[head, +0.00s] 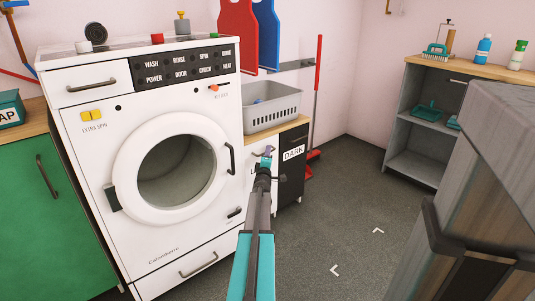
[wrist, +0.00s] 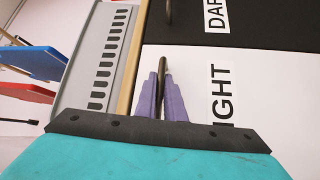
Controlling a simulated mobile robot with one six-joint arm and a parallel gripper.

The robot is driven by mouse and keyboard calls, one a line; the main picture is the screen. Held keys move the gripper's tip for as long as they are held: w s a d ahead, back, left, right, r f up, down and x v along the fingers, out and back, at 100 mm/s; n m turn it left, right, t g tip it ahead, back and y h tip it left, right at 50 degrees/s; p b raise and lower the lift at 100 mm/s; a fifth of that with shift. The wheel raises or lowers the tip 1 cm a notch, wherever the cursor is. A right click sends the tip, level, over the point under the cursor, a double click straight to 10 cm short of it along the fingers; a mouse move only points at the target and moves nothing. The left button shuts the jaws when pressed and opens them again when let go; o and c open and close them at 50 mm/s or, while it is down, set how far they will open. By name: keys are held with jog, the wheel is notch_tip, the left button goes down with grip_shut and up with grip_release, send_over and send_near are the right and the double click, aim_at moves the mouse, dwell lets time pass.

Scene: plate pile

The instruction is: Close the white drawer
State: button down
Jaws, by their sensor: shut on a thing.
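The white drawer (head: 252,158) has a "LIGHT" label (wrist: 221,92), and its front shows between the washing machine and the black front marked "DARK". In the wrist view its white front (wrist: 185,62) lies beside the wooden top's edge. My gripper (head: 268,152) is at this front. In the wrist view its purple fingers (wrist: 162,78) are shut around the dark bar handle (wrist: 162,92), one on each side. My arm and gripper hide part of the drawer in the head view. I cannot tell how far the drawer stands out.
The washing machine (head: 118,138) stands close on the left. The black front (head: 290,180) is close on the right. A grey basket (head: 272,115) sits on the wooden top. A red broom (head: 317,95) leans behind.

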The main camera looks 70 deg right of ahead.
jog(key=c, duration=1.8)
grip_release()
jog(key=shift+w+d+r, duration=0.15)
jog(key=shift+w, duration=0.2)
jog(key=shift+c, duration=0.2)
jog(key=shift+s+f, duration=0.1)
jog(key=shift+f, duration=0.2)
jog(key=p+v, duration=0.3)
jog(key=v, duration=1.1)
jog(key=shift+r, duration=0.3)
